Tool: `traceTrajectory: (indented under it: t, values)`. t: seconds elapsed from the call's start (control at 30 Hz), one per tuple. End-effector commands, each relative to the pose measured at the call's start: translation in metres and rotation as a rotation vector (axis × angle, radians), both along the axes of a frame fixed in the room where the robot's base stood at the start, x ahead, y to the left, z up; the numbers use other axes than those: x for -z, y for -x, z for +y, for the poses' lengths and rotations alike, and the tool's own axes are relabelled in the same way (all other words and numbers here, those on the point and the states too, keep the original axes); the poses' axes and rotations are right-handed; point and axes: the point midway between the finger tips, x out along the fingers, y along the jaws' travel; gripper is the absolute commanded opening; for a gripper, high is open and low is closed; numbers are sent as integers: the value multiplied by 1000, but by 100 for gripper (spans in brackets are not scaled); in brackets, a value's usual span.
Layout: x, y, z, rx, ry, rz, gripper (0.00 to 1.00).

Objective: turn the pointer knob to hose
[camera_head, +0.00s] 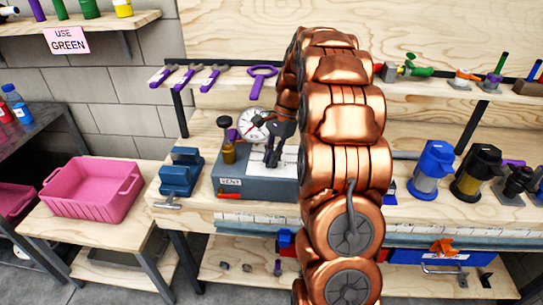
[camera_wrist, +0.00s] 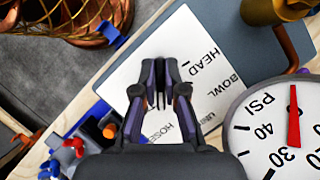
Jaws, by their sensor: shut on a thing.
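The test box (camera_head: 255,185) stands on the bench, with a "VENT" label on its front. My gripper (camera_head: 272,157) is over this plate, coming from the right. In the wrist view its fingers (camera_wrist: 160,98) are closed on the dark pointer knob, which they mostly hide. I cannot tell which label the knob points at.
A round PSI gauge (camera_head: 253,124) with a red needle stands close beside the plate, next to a brass fitting (camera_head: 229,152). A blue vise (camera_head: 181,172) and pink bin (camera_head: 92,187) are to the left. Filter housings (camera_head: 434,167) stand on the right. My copper arm covers the middle.

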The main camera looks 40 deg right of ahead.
Motion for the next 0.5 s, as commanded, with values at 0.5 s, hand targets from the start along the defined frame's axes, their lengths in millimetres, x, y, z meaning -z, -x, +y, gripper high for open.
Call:
traceTrajectory:
  t: [0.5]
  values:
    - [0,0,0,-1,1,0,35]
